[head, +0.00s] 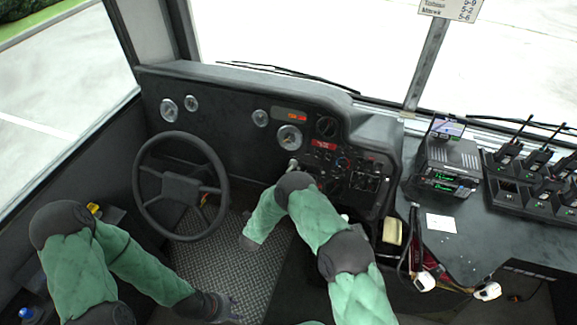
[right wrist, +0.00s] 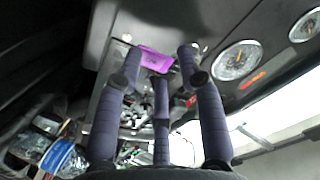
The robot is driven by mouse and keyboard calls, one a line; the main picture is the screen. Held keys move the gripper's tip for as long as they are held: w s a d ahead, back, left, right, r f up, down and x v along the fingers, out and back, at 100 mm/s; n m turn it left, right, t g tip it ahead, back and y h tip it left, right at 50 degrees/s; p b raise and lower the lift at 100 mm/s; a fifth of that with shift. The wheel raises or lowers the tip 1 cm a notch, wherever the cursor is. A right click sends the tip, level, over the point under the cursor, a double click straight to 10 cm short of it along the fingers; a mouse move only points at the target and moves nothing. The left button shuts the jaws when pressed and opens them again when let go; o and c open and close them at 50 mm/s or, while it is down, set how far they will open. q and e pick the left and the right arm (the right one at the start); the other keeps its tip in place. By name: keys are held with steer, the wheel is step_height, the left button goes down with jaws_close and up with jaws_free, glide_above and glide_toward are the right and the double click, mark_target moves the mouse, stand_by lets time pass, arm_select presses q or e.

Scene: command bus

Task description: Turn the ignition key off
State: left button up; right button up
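A small flat purple piece (right wrist: 153,60), which looks like the ignition key or its tag, shows at the dash panel in the right wrist view. My right gripper (right wrist: 160,66) has its three dark fingers spread, with the tips close around the purple piece. I cannot tell whether any finger touches it. In the head view my right arm hides the key area and most of that gripper. My left gripper (head: 218,306) hangs low over the floor, away from the dash; its fingers are too dark and small to read.
The steering wheel (head: 181,186) stands left of my right arm. Round gauges (head: 289,138) and a switch panel (head: 340,165) line the dash. A radio unit (head: 447,165) and a rack of handsets (head: 535,180) sit on the right counter. Textured floor (head: 205,255) lies below.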

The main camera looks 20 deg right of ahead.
mark_target(291, 168)
step_height(291, 168, up, 6)
steer(key=f+m+h, duration=0.1)
steer(key=m+h, duration=0.2)
steer(key=h, duration=0.1)
steer(key=shift+h, duration=0.3)
steer(key=b+x, duration=0.1)
steer(key=x, duration=0.9)
steer(key=shift+s+d+r, duration=0.1)
steer(key=shift+r, duration=0.1)
jaws_close()
